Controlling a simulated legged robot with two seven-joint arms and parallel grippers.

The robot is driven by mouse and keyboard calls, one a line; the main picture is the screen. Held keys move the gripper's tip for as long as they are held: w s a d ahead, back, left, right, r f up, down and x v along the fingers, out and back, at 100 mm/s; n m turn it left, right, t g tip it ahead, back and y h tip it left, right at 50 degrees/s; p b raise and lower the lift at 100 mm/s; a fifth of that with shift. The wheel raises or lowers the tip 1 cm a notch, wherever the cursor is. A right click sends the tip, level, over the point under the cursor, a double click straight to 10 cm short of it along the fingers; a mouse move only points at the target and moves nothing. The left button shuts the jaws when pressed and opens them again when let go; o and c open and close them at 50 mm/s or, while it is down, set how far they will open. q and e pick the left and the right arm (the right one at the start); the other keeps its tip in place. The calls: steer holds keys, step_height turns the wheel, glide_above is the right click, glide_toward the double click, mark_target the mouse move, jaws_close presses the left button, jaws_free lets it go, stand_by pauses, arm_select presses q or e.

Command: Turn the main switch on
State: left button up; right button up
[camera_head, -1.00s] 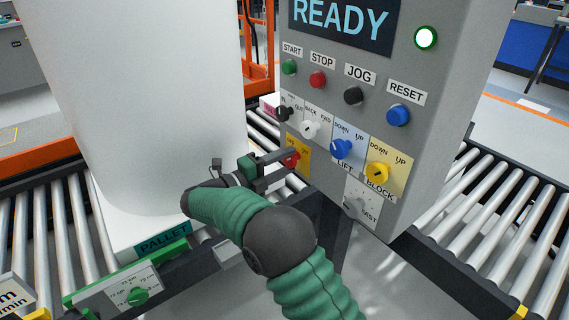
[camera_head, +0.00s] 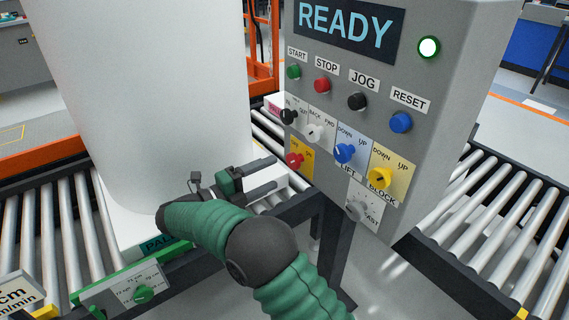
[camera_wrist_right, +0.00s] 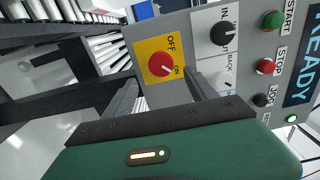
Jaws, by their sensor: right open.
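The main switch is a red knob (camera_head: 293,160) on a yellow OFF/ON plate (camera_head: 301,172) at the lower left of the grey control panel. In the right wrist view the red knob (camera_wrist_right: 161,64) sits between OFF and ON labels, its pale mark appearing turned toward ON. My right gripper (camera_head: 276,173) is open and empty, left of the switch and apart from it. In the wrist view its two fingers (camera_wrist_right: 161,85) point toward the plate, one on each side of the knob. My left gripper is not in view.
The panel's display (camera_head: 348,28) reads READY and a green-rimmed lamp (camera_head: 429,47) is lit. Other knobs close by include a black one (camera_head: 289,116) and a blue one (camera_head: 344,152). A large white cylinder (camera_head: 155,100) stands left of my arm. Roller conveyors (camera_head: 495,235) flank the panel.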

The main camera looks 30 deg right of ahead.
steer(key=a+p, duration=0.1)
steer(key=a, duration=0.9)
steer(key=shift+s+p, duration=0.35)
